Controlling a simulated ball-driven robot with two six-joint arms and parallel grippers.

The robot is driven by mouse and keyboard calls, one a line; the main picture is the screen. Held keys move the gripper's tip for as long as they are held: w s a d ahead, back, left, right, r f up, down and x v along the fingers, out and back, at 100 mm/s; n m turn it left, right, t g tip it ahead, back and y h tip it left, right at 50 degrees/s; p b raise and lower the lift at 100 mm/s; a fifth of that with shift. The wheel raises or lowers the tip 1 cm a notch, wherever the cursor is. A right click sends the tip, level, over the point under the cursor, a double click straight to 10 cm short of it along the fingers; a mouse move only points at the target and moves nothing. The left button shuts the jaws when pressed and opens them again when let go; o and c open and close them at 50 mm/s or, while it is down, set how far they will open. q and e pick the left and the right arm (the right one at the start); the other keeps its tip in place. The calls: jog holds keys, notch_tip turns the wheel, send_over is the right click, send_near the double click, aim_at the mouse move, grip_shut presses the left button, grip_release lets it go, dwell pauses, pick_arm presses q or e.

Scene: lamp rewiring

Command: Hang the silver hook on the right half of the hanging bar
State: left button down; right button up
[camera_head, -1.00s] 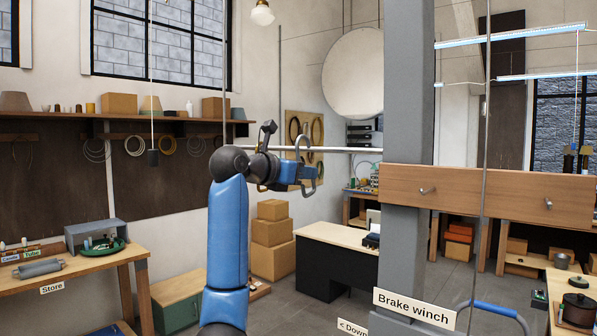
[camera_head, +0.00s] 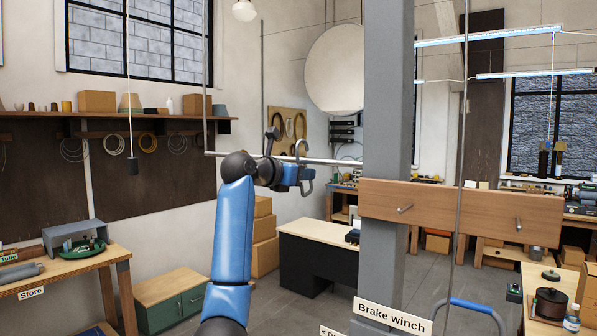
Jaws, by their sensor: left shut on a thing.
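The hanging bar (camera_head: 335,161) is a thin grey rod running level from a thin upright rod at the left to the grey column at the right. My left gripper (camera_head: 294,174) is shut on the silver hook (camera_head: 308,188), a curved grey S-like piece. The hook stands upright, its upper bend at about bar height and its lower bend beneath. In the picture the hook overlaps the bar right of its middle. I cannot tell whether its upper bend is over the bar or in front of it. My arm and gripper hide part of the bar. My right gripper is not in view.
The grey column (camera_head: 388,120) carries a wooden board (camera_head: 460,212) with two pegs, right of the hook. A "Brake winch" sign (camera_head: 393,316) is low in front. The space around the gripper looks clear.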

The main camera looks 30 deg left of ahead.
aim_at(305, 194)
pick_arm(q)
jog(key=shift+w+f+b, duration=0.15)
jog(key=shift+f+b, duration=0.15)
jog(key=shift+f, duration=0.1)
jog(key=shift+w+f+b, duration=0.15)
jog(key=shift+f, duration=0.45)
jog(key=shift+w+f+b, duration=0.15)
jog(key=shift+f, duration=0.4)
jog(key=c, duration=1.1)
grip_release()
jog(key=shift+o, duration=0.2)
